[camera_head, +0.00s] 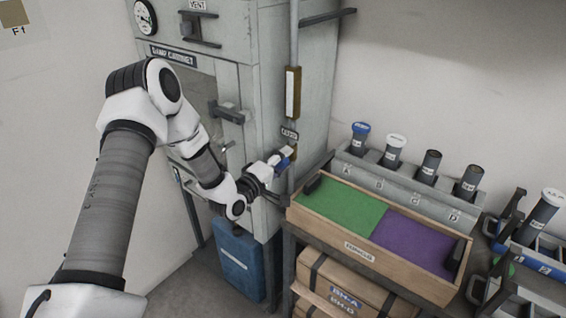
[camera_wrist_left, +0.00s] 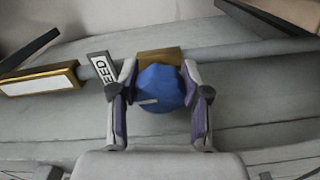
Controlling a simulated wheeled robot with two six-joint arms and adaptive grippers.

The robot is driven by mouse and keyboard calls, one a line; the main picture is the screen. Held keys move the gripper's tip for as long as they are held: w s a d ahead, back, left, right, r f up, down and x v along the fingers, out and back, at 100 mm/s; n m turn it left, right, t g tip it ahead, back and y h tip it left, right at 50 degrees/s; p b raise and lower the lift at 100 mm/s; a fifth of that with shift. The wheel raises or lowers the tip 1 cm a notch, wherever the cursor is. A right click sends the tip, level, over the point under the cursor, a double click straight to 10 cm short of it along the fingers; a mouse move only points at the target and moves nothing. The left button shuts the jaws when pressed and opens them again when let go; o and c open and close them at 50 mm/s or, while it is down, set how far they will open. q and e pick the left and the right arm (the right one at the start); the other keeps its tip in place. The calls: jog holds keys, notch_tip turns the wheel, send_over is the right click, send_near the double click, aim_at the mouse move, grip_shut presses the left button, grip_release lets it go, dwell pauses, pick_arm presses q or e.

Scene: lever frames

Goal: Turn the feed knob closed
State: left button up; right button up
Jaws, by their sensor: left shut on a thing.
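The feed knob (camera_wrist_left: 160,88) is a blue faceted knob with a short pale mark line on its face. It sits on a brass-coloured block on a grey pipe (camera_wrist_left: 215,52), beside a tag (camera_wrist_left: 103,68) whose visible letters read "EED". My left gripper (camera_wrist_left: 160,95) is shut on the knob, one finger on each side. In the head view my left gripper (camera_head: 283,160) reaches the pipe at the cabinet's right edge and hides most of the knob. The tag (camera_head: 290,134) also shows there, just above the gripper. My right gripper is not in view.
The grey cabinet (camera_head: 285,70) stands behind my left arm, with a gauge (camera_head: 145,17) and door handle (camera_head: 228,112). A blue container (camera_head: 238,262) is below. A wooden tray (camera_head: 335,229) with green and purple sections and a rack of capped tubes (camera_head: 393,150) stand to the right.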

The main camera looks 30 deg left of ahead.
pick_arm(q)
jog(key=shift+m, duration=0.4)
jog(key=o, duration=0.9)
jog(key=s, duration=1.2)
jog(key=shift+a, duration=0.4)
jog(key=shift+f, duration=0.1)
